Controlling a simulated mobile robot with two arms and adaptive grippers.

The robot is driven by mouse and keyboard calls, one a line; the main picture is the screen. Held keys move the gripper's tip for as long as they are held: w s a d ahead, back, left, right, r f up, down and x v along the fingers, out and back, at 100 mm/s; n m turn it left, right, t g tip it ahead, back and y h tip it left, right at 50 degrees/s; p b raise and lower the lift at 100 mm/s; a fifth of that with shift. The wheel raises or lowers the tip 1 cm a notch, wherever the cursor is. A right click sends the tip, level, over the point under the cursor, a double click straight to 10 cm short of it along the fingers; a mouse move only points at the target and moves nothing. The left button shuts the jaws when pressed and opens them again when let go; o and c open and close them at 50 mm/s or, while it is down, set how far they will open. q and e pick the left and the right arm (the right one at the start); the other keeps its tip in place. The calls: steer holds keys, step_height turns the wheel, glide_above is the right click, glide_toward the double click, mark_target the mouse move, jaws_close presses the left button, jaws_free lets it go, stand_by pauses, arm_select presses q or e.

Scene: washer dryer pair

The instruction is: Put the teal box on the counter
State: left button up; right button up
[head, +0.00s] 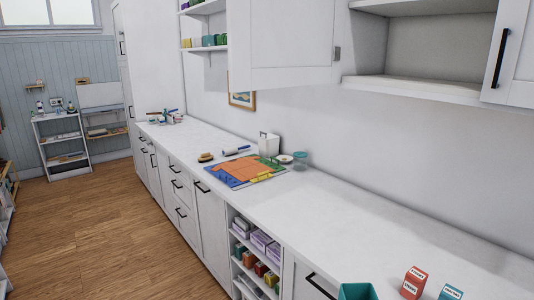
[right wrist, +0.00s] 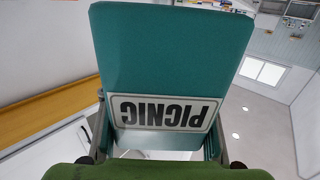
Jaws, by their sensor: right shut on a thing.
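The teal box (right wrist: 170,55) fills the middle of the right wrist view, with a white label reading PICNIC that appears upside down. My right gripper (right wrist: 160,135) is shut on it, one finger at each side of the label. In the head view a teal box (head: 357,291), apparently the same one, shows at the bottom edge by the counter's front edge, mostly cut off. Whether it touches the counter cannot be told. The white counter (head: 340,215) runs from lower right to the back left. My left gripper is not in view.
A red box (head: 414,283) and a small teal-and-white box (head: 450,292) stand on the counter's near part. A colourful mat (head: 243,170), white caddy (head: 269,144) and glass jar (head: 300,160) are farther along. Bare counter lies between. Wall cabinets (head: 280,45) hang above.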

steer(key=shift+s+a, duration=0.15)
steer(key=shift+s, duration=0.5)
